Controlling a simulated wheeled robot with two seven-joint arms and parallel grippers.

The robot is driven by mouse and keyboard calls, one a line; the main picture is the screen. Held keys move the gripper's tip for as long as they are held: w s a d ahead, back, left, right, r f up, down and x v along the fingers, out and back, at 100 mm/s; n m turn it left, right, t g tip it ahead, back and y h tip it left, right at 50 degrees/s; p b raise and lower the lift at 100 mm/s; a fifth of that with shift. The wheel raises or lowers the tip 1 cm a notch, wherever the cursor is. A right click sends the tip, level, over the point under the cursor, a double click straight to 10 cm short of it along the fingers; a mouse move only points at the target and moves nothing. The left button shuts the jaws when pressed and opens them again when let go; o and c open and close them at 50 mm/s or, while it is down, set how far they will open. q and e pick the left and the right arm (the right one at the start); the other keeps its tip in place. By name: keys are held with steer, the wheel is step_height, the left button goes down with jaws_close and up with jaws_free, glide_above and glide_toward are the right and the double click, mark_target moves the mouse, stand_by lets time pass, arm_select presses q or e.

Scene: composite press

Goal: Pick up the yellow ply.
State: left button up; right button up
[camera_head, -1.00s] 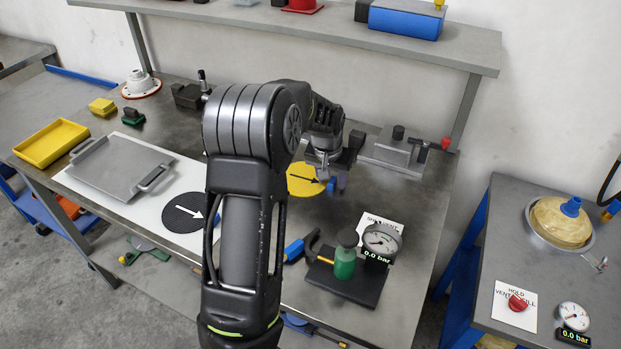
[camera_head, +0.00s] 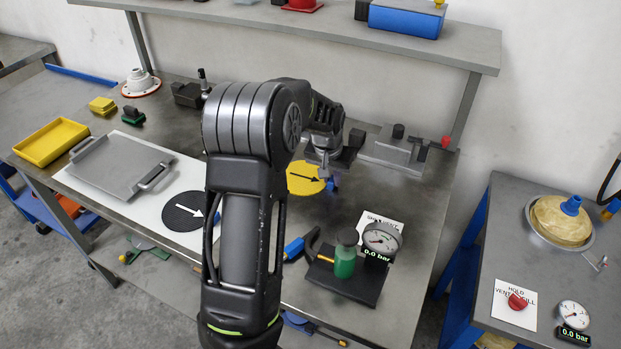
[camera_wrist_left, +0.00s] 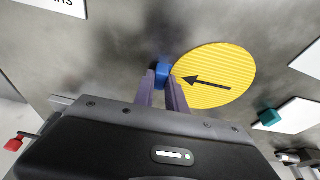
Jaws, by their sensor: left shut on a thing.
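The yellow ply (camera_head: 303,178) is a round disc with a black arrow and a blue tab (camera_wrist_left: 162,70) at its edge. It lies at or just above the bench top behind my left arm, which hides part of it in the head view. In the left wrist view the yellow ply (camera_wrist_left: 222,78) shows almost whole, its arrow pointing at the tab. My left gripper (camera_head: 330,180) is shut on the blue tab, its two fingers (camera_wrist_left: 164,84) close together there. I cannot tell whether the disc touches the bench. My right gripper is not in view.
A black ply (camera_head: 183,211) with a white arrow lies on a white sheet left of my arm, beside a grey plate with handles (camera_head: 120,168). A gauge and green bottle stand on a black base (camera_head: 345,283) in front. A grey block fixture (camera_head: 392,155) stands behind right.

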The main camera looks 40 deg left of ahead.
arm_select(q)
jaws_close()
step_height(320, 180, up, 10)
steer(key=b, duration=0.1)
stand_by(0.5)
